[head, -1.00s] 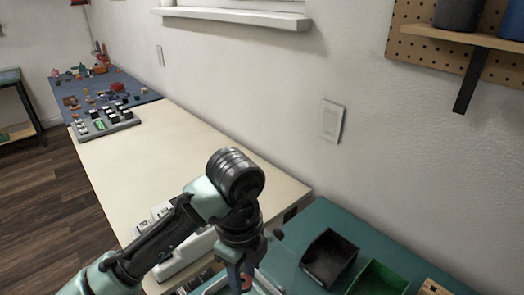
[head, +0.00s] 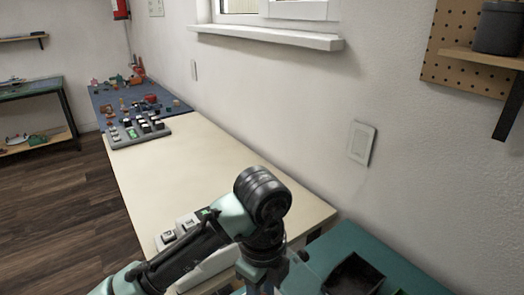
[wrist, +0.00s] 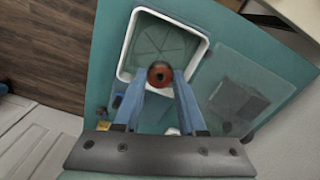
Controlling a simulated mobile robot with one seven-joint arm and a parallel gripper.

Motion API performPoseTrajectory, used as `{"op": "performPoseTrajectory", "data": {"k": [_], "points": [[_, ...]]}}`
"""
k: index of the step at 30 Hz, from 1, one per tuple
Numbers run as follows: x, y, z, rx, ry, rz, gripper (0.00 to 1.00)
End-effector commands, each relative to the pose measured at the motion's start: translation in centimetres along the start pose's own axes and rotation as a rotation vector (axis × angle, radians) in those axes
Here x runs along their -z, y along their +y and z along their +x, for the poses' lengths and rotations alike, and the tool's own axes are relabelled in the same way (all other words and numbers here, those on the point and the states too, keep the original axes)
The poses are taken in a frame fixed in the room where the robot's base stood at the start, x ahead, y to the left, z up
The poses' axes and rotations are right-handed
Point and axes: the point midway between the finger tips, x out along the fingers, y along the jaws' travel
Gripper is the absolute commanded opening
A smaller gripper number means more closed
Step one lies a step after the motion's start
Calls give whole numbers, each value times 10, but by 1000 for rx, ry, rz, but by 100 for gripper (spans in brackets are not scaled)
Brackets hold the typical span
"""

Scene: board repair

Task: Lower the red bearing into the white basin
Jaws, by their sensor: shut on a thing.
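In the wrist view, my gripper (wrist: 160,88) has two blue fingers closed on the red bearing (wrist: 160,74), a small red-brown ring with a dark centre. The white basin (wrist: 172,15) is a white-rimmed rectangle with a teal inside, and it lies beyond the fingertips. The bearing appears in front of the basin's near part, within the rim's outline. Its height above the basin cannot be told. The fingers hide part of the near rim. In the head view, the bottom edge cuts off my gripper, and bearing and basin are not visible.
In the head view, a black bin (head: 355,275) stands right of my arm. A cream table (head: 190,165) with a keypad-like device (head: 140,130) stretches behind.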

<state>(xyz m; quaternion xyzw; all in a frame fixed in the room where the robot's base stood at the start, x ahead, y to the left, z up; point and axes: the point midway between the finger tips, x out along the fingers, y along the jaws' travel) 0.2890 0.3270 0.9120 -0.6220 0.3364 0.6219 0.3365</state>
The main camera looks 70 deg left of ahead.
Motion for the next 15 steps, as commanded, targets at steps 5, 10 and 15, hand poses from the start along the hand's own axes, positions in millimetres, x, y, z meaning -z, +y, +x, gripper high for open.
{"op": "performPoseTrajectory", "data": {"k": [5,10,15], "points": [[0,0,11,-1,1,0,0],[0,0,20,0,0,0,0],[0,0,28,0,0,0,0]]}}
